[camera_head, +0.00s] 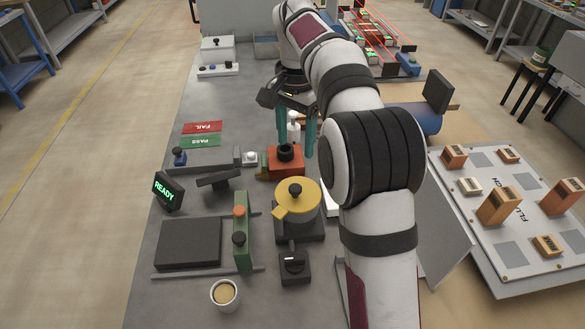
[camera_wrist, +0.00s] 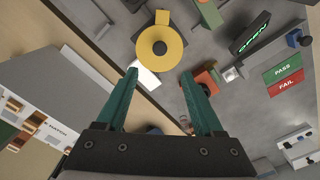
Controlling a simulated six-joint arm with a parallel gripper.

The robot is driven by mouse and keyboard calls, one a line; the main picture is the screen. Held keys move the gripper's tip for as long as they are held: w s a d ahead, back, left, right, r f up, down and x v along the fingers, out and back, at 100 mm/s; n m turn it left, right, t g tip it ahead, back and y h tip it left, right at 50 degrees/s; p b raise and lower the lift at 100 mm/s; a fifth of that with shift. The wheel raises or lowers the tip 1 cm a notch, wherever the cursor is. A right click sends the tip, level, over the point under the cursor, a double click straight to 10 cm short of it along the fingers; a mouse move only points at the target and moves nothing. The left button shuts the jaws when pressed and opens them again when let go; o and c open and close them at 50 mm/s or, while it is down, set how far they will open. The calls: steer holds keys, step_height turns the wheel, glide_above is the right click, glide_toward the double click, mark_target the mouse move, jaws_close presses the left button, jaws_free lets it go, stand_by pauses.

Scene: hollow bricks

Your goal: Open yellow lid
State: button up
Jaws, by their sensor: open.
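The yellow lid (camera_head: 304,207) is round, with a dark knob (camera_head: 295,189) on top and a tab pointing to the lower left. It sits on a dark square base (camera_head: 299,232) in front of my gripper. In the wrist view the lid (camera_wrist: 174,39) lies ahead of the fingertips, with its knob near its middle. My gripper (camera_head: 296,149) points down with teal fingers apart, behind the lid and over the area of an orange block. In the wrist view my gripper (camera_wrist: 159,75) is open with nothing between its fingers. What lies under the lid is hidden.
An orange block (camera_head: 287,165) with a dark round top stands just behind the lid. A dark switch box (camera_head: 294,268) and a cup (camera_head: 225,294) are in front. A green bar (camera_head: 242,257) and a dark plate (camera_head: 188,243) lie left. My arm covers the space right of the lid.

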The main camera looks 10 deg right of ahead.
mark_target(295, 187)
step_height(295, 187, down, 13)
steer(key=shift+f, duration=0.15)
jaws_close()
stand_by(1.4)
